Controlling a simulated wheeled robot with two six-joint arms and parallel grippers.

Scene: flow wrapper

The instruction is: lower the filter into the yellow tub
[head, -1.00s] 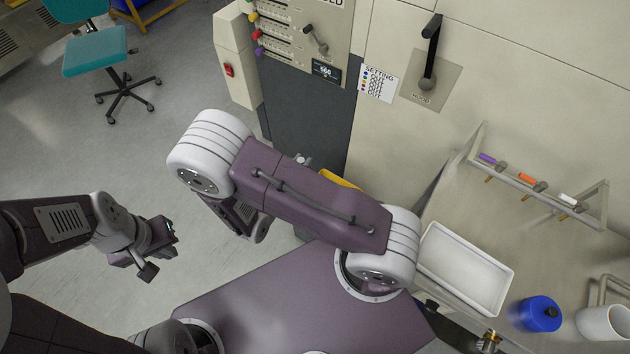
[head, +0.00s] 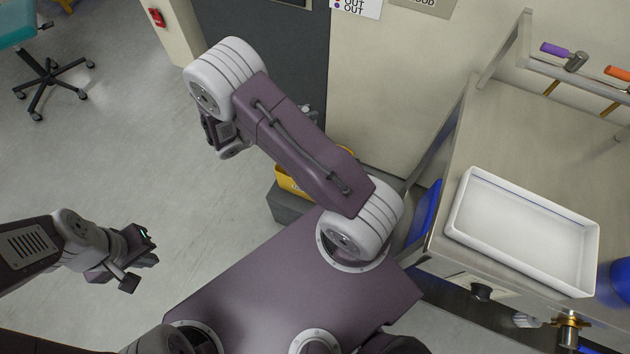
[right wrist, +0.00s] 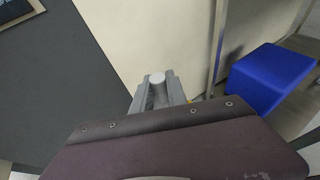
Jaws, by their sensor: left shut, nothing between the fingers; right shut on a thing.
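The yellow tub (head: 292,182) sits low on a grey block, mostly covered by my right arm in the head view. A small yellow patch (right wrist: 188,100) shows behind the gripper in the right wrist view; I cannot tell if it is the tub. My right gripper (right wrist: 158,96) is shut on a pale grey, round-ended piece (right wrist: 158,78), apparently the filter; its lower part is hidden. In the head view my arm hides most of this gripper, so its height over the tub cannot be told. My left gripper (head: 148,256) is shut and empty, over open floor at left.
A bench with a white tray (head: 462,222) stands at right, with a tool rack (head: 500,50) behind it. A blue bin (right wrist: 270,80) is by the bench leg.

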